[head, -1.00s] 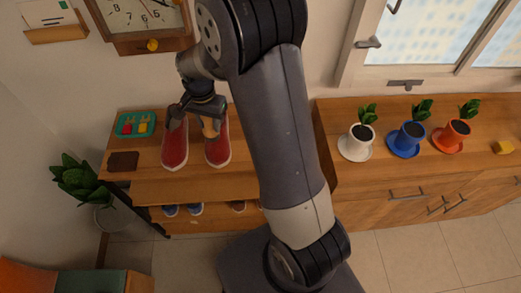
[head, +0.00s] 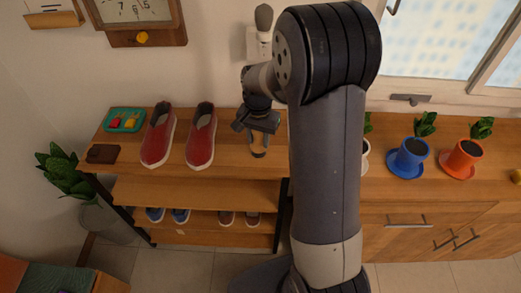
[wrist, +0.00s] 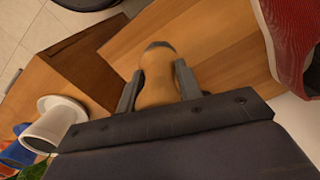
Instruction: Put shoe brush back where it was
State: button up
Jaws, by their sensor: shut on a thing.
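The shoe brush (head: 258,143) has a tan wooden body with a dark end. It also shows in the wrist view (wrist: 158,75), between the two fingers. My gripper (head: 259,132) is shut on it, over the right part of the shoe rack's top (head: 232,165). I cannot tell whether the brush touches the wood. A pair of red shoes stands to the left of it, the left shoe (head: 159,137) and the right shoe (head: 202,138). The right part of the rack is partly hidden by my arm.
A teal tray (head: 125,119) with small coloured items and a dark brown block (head: 103,153) lie at the rack's left end. A cabinet (head: 440,205) on the right carries potted plants, including a blue pot (head: 410,152) and an orange pot (head: 463,155). A clock hangs above.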

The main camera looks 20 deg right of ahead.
aim_at(259, 148)
jog(key=shift+f, duration=2.2)
jog(key=shift+f, duration=0.25)
jog(key=o, duration=1)
jog(key=shift+c, duration=0.2)
jog(key=shift+r, duration=0.1)
notch_tip(259, 148, up, 12)
jog(key=shift+r, duration=0.2)
